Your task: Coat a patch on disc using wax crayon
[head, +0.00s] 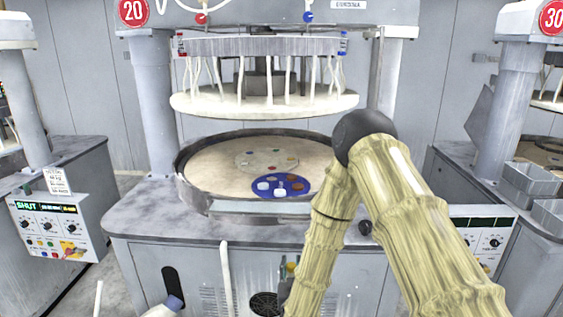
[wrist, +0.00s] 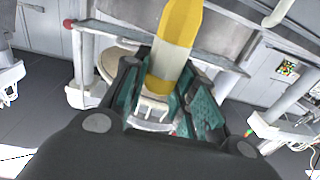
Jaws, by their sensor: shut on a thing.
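My gripper (wrist: 163,92) is shut on a thick yellow wax crayon (wrist: 178,40) with a pale lower part, and its green-lined fingers press on both sides of it. The crayon's lower end is hidden between the fingers. In the head view a round blue disc (head: 281,194) with white and brown round spots lies on the front right of a tan platen (head: 212,167). A paler disc (head: 258,162) with several small coloured spots lies at the platen's middle. My gripper does not clearly show in the head view, and it appears well away from the discs.
A dark raised rim (head: 190,199) surrounds the platen. A white upper plate (head: 262,104) with hanging hoses is above it, with open space between. Grey columns (head: 150,95) flank the machine. A control panel (head: 48,230) stands at left and grey bins (head: 538,180) at right.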

